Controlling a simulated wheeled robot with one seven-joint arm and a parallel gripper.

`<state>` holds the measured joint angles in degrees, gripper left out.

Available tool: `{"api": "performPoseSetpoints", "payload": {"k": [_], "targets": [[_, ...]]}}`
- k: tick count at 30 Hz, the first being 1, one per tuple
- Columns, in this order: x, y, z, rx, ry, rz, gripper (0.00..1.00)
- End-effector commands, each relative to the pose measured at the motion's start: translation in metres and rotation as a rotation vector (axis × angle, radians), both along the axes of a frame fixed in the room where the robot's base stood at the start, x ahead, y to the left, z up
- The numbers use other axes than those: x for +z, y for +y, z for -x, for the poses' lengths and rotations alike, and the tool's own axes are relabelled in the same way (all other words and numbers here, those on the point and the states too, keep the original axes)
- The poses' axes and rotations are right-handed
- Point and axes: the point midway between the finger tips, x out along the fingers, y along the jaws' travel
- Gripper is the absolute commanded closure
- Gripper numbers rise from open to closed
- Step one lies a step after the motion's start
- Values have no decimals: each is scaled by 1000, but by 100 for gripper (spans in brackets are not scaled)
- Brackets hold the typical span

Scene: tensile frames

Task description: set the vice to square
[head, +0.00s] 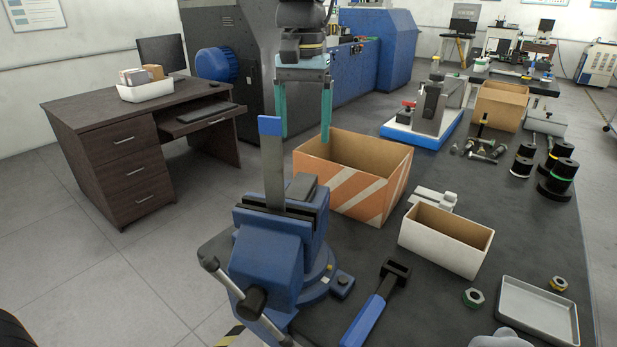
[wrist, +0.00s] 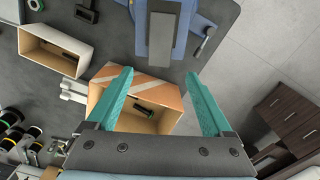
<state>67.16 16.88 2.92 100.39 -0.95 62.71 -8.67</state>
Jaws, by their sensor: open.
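The blue vice (head: 268,258) stands at the near left edge of the dark bench, with its screw handle (head: 235,285) pointing toward the camera's lower left. A flat grey strip with a blue top end (head: 274,180) stands upright in its dark jaws. The vice sits on a round blue swivel base (head: 318,275); whether it is square to the bench I cannot tell. The wrist view shows the vice (wrist: 189,22) and strip (wrist: 161,35) at the top. My gripper (head: 303,140) is open and empty, with teal fingers pointing down, beyond and above the vice; it also shows in the wrist view (wrist: 159,75).
A striped cardboard box (head: 380,195) stands just behind the vice, and a white-sided box (head: 425,240) to its right. A blue-handled tool (head: 370,310) lies right of the vice. A grey tray (head: 538,312) lies near right. The floor left of the vice is clear.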

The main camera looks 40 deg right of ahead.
Motion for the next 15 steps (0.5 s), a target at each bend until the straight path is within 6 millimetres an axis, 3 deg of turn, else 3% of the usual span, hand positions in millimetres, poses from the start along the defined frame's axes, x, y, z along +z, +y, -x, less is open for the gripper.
{"api": "performPoseSetpoints", "payload": {"k": [5,15], "targets": [[-17,0,1,-1,3,-6,15],[-78,1,1,-1,2,-5,15]]}}
